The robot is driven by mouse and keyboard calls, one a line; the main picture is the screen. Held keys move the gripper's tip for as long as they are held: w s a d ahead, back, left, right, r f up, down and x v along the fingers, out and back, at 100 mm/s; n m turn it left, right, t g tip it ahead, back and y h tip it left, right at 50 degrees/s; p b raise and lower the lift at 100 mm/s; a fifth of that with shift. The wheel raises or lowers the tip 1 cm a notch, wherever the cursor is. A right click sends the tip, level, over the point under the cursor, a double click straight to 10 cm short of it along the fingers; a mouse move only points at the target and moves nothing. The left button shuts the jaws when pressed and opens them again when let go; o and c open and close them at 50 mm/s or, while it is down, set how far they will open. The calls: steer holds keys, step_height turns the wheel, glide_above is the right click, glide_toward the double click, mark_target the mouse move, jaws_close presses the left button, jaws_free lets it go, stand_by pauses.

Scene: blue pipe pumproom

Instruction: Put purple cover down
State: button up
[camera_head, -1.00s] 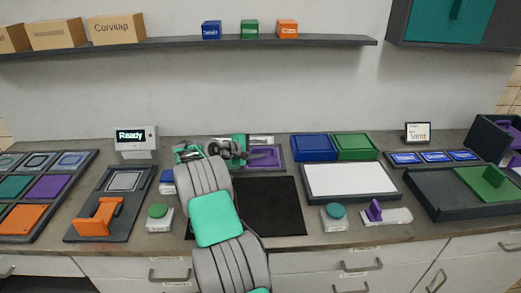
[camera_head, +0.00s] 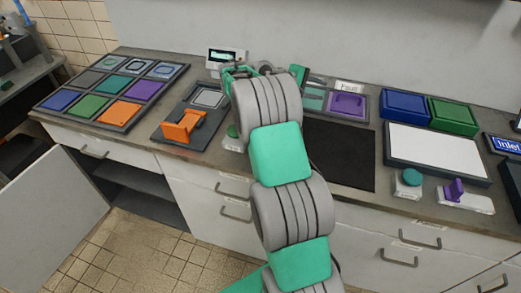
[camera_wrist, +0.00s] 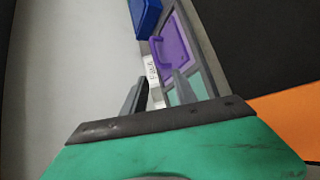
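The purple cover (camera_head: 348,105), with a raised handle, lies in the right part of a grey tray labelled "Fault" at the back of the counter. A teal panel (camera_head: 313,99) is in the tray's left part. In the wrist view, the purple cover (camera_wrist: 174,40) lies beyond my fingertips, apart from them. My gripper (camera_head: 322,80) is near the tray's left end, partly hidden by my arm. In the wrist view my gripper (camera_wrist: 162,88) has its two dark fingers apart, with nothing seen held between them.
An orange handled piece (camera_head: 183,126) stands on a dark board to the left. Further left is a tray of coloured tiles (camera_head: 91,104). Blue (camera_head: 405,104) and green (camera_head: 453,115) boxes stand right of the tray. The black mat (camera_head: 338,152) is bare, as is the white panel (camera_head: 435,150).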

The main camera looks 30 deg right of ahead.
steer(key=s+a+m+t+y, duration=0.25)
steer(key=a+t+y, duration=0.35)
steer(key=a, duration=1.8)
steer(key=s+a+f+g+y, duration=0.1)
steer(key=s+a+f+y, duration=0.1)
steer(key=s+a, duration=0.6)
steer(key=s+a+f+y, duration=0.2)
steer(key=s+a+y, duration=0.2)
steer(key=s+a, duration=0.4)
steer(key=a, duration=0.3)
steer(key=shift+s+f+g+y, duration=0.15)
steer(key=shift+f+g+y, duration=0.15)
steer(key=shift+f+g, duration=0.1)
